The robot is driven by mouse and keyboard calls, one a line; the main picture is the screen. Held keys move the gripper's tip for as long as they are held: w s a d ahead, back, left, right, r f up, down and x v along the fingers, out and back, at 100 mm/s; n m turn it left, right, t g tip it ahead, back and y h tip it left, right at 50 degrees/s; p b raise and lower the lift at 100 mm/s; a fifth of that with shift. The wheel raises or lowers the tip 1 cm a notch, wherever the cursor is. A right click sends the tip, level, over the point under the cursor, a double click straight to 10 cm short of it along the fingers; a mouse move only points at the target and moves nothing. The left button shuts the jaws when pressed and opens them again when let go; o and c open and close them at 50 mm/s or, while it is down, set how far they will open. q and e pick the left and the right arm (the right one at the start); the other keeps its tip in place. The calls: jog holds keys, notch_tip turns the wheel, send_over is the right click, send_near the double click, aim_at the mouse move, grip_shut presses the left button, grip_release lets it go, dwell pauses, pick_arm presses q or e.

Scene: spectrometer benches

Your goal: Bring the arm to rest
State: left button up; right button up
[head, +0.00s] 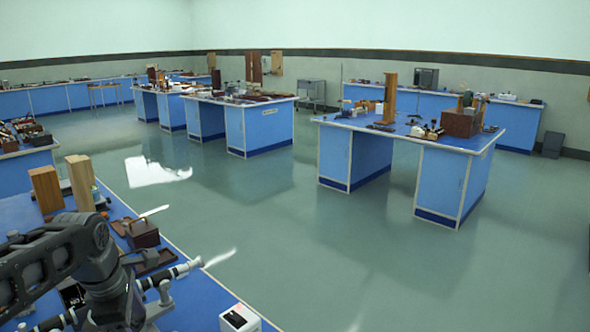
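My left arm (95,245), dark grey and jointed, comes in from the left over the near blue bench (200,300). It bends downward and leaves the picture at the bottom edge. Its gripper is not visible. My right arm and gripper are not in view. The task names no object, and I see nothing held.
Close to my arm stand wooden blocks (47,190), a dark box (143,235), a silver tube instrument (172,273) and a white box (239,319). Another blue bench (440,185) with instruments stands at right. The green floor (300,240) between benches is clear.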

pick_arm(q)
jog(key=w+d+f+m+t+h, duration=0.1)
jog(key=w+d+f+m, duration=0.3)
jog(key=f+m, duration=0.15)
jog(key=w+d+f+m+t+h, duration=0.1)
jog(key=w+d+f+m+t, duration=0.1)
jog(key=w+d+f+m, duration=0.3)
jog(key=s+d+f+m, duration=0.2)
jog(key=d+f, duration=0.1)
jog(key=f, duration=0.4)
jog(key=s+d+f+m, duration=0.2)
jog(key=f+m, duration=0.1)
jog(key=f, duration=0.4)
jog(key=s+d+f+m+g, duration=0.1)
jog(key=s+d+f, duration=0.3)
jog(key=s+f, duration=0.2)
jog(key=s+d+f+m+g+h, duration=0.1)
jog(key=s+d+f, duration=0.3)
jog(key=s, duration=0.6)
jog(key=s+d+f+m+g+h, duration=0.1)
jog(key=s+d+f+m+g, duration=0.1)
jog(key=s+f, duration=0.6)
jog(key=shift+s+d+f+m+g, duration=0.25)
jog(key=shift+s+d+m+g, duration=0.25)
jog(key=shift+d, duration=0.75)
jog(key=shift+w, duration=0.15)
jog(key=shift+c, duration=0.6)
